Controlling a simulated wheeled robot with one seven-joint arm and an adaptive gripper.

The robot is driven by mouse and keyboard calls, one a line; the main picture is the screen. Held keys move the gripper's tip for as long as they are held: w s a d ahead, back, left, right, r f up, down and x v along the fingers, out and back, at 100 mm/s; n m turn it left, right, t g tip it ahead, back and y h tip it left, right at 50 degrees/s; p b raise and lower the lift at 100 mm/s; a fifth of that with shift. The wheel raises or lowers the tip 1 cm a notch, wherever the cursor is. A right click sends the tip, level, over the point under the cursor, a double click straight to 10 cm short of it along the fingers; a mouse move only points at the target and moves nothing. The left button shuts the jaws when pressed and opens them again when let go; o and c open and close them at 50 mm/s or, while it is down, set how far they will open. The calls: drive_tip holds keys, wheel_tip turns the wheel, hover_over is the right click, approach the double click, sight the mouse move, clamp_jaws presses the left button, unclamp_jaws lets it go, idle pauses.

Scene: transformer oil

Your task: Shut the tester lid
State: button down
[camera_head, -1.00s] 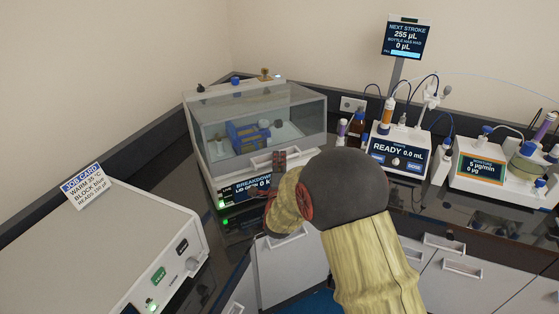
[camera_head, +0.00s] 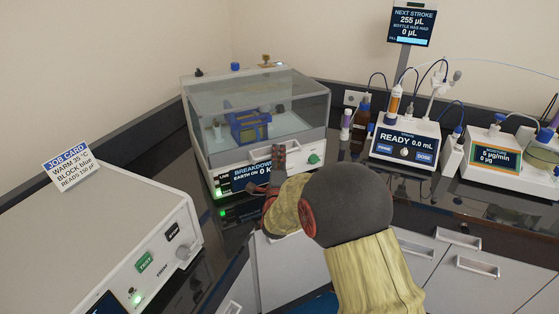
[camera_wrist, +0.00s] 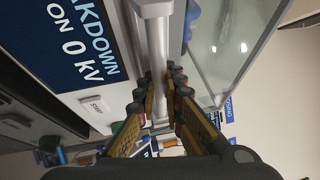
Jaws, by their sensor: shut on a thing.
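The breakdown tester (camera_head: 315,148) stands on the back bench in the head view. Its clear lid (camera_head: 300,95) sits down on the body, and a blue test cell (camera_head: 250,127) shows through it. The tester's display (camera_head: 252,172) reads "EARTH ON" with 0 kV. My gripper (camera_head: 272,165) is at the tester's front. In the wrist view my gripper (camera_wrist: 162,88) has its fingers on both sides of the pale handle bar (camera_wrist: 158,45) at the lid's front edge and is shut on it. My wrist hides part of the tester's front in the head view.
A white instrument (camera_head: 130,235) with a job card (camera_head: 70,167) fills the left front. A dosing unit (camera_head: 405,145) with bottles and tubes stands to the right, with a moisture unit (camera_head: 495,170) beyond it. Drawers with handles (camera_head: 477,266) lie below the bench.

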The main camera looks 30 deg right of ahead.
drive_tip(key=c, duration=2.2)
unclamp_jaws()
drive_tip(key=shift+r, duration=0.1)
drive_tip(key=shift+o, duration=0.2)
drive_tip(key=v, duration=1.2)
drive_tip(key=shift+r, duration=0.1)
